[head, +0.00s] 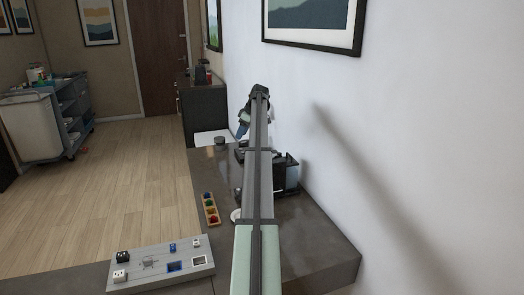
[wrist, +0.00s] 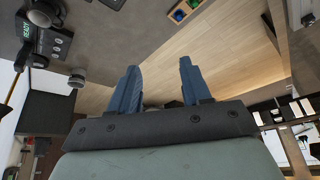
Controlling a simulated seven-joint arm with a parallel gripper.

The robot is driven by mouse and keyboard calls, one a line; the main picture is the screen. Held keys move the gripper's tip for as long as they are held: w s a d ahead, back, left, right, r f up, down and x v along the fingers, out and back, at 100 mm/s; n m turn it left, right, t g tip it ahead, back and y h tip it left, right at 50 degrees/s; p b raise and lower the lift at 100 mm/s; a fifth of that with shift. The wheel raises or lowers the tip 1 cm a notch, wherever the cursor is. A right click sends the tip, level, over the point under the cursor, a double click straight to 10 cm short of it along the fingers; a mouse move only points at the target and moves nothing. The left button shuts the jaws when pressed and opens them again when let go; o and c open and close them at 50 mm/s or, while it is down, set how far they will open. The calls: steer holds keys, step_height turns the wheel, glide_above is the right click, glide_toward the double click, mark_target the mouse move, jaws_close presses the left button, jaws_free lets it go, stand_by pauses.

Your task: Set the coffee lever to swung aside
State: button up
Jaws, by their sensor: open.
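A black coffee machine (head: 291,174) stands on the dark counter by the wall, partly hidden behind my arm in the head view. In the wrist view, part of a dark machine with a lit green display (wrist: 27,29) shows at the upper left. I cannot tell which part is the coffee lever. My gripper (wrist: 158,66) is open and empty, its two blue fingers apart, and touches nothing visible. In the head view its blue fingers (head: 242,129) are beyond the machine, at the far end of my arm.
On the counter (head: 313,230) are an orange tray (head: 207,209) of coloured pieces and a grey board (head: 153,268) with small blocks. A dark cabinet (head: 204,110) stands farther back. A cart (head: 38,126) is at the left, with open wooden floor between.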

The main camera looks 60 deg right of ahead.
steer(key=s+d+r+m, duration=0.1)
steer(key=s+d, duration=0.2)
steer(key=s, duration=0.3)
steer(key=s+d+r, duration=0.2)
steer(key=s+d, duration=0.1)
steer(key=s, duration=0.3)
steer(key=shift+g+h, duration=0.3)
steer(key=shift+h, duration=0.1)
steer(key=x, duration=1.4)
steer(key=shift+s, duration=0.15)
jaws_close()
